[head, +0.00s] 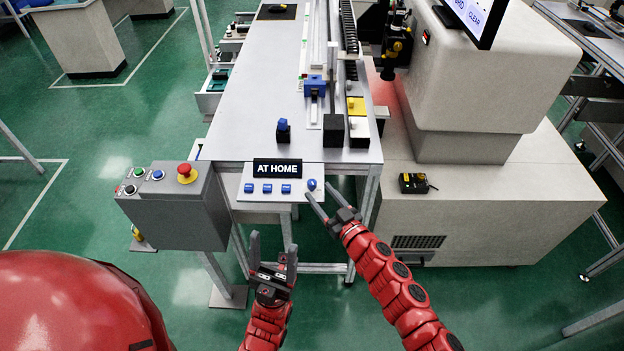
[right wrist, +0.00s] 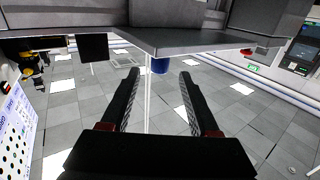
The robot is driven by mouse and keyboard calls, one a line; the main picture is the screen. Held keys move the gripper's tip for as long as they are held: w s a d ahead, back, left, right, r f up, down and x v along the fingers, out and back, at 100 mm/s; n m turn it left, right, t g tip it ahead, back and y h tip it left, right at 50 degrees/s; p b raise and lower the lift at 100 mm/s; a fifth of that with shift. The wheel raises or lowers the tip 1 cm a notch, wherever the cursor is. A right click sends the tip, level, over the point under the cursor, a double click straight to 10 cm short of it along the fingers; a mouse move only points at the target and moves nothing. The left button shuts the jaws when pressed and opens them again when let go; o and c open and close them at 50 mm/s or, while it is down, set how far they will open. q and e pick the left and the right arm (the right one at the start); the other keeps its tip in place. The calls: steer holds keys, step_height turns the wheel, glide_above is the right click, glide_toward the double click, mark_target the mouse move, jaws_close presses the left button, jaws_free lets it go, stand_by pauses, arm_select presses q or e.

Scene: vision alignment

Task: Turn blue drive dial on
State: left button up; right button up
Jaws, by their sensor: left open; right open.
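A white control panel (head: 240,194) at the front edge of the bench carries three small blue controls in a row and a rounder blue dial (head: 312,184) at its right end. My right gripper (head: 321,190) is open and empty, with its fingertips close to this dial. In the right wrist view a blue cylinder (right wrist: 160,65), apparently the dial, shows between and just beyond the fingertips; I cannot tell whether they touch it. Its turn position is not readable. My left gripper (head: 273,246) is open and empty below the panel.
A black "AT HOME" display (head: 277,168) stands above the blue controls. A grey box (head: 181,213) at left carries a red emergency button (head: 186,173), a blue control and others. A blue-topped block (head: 283,131) and other blocks stand on the bench. A beige machine (head: 468,90) is at right.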

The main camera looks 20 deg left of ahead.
mark_target(315, 186)
steer(key=x, duration=0.4)
steer(key=shift+w+p, duration=0.2)
steer(key=shift+p, duration=0.2)
steer(key=shift+w+a, duration=0.2)
steer(key=shift+a, duration=0.25)
steer(key=shift+c, duration=0.2)
jaws_close()
